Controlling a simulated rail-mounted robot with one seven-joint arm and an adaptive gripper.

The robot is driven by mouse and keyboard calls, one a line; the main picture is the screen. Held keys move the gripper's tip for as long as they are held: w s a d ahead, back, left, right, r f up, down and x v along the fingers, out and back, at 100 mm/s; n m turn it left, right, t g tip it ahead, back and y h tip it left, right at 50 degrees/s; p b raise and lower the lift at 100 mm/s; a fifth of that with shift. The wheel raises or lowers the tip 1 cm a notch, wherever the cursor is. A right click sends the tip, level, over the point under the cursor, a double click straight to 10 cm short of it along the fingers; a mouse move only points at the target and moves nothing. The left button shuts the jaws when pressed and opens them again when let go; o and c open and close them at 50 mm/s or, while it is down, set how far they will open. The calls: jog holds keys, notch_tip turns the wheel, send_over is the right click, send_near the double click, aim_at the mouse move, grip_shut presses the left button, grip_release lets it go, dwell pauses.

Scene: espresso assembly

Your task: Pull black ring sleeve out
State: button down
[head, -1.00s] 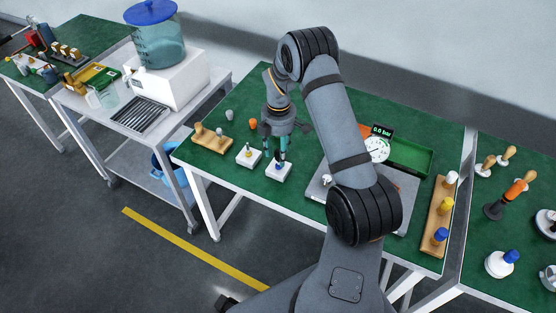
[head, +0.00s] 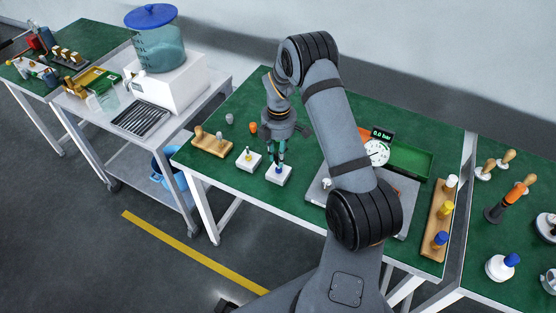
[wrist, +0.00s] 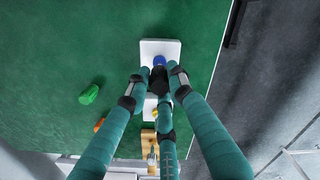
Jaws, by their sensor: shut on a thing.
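My gripper (head: 279,152) has teal fingers with black tips and points down over a small white block (head: 285,176) at the near edge of the green table. In the wrist view its fingers (wrist: 159,80) are drawn in around the post on this block (wrist: 172,48). A blue top (wrist: 159,61) shows just beyond the middle fingertip. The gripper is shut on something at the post. The black ring sleeve cannot be told apart from the black fingertips, which cover much of the post.
A second white block (head: 242,162) with a yellow-topped post stands close on the left. A wooden rack (head: 212,146) with pegs is farther left. A grey plate with a gauge (head: 376,153) lies to the right.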

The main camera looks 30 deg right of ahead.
jog(key=shift+r+p, duration=0.9)
jog(key=shift+r, duration=0.3)
dwell(1.0)
jog(key=shift+r+p, duration=0.95)
jog(key=shift+r, duration=0.4)
jog(key=shift+r+p, duration=1.15)
jog(key=shift+r, duration=0.35)
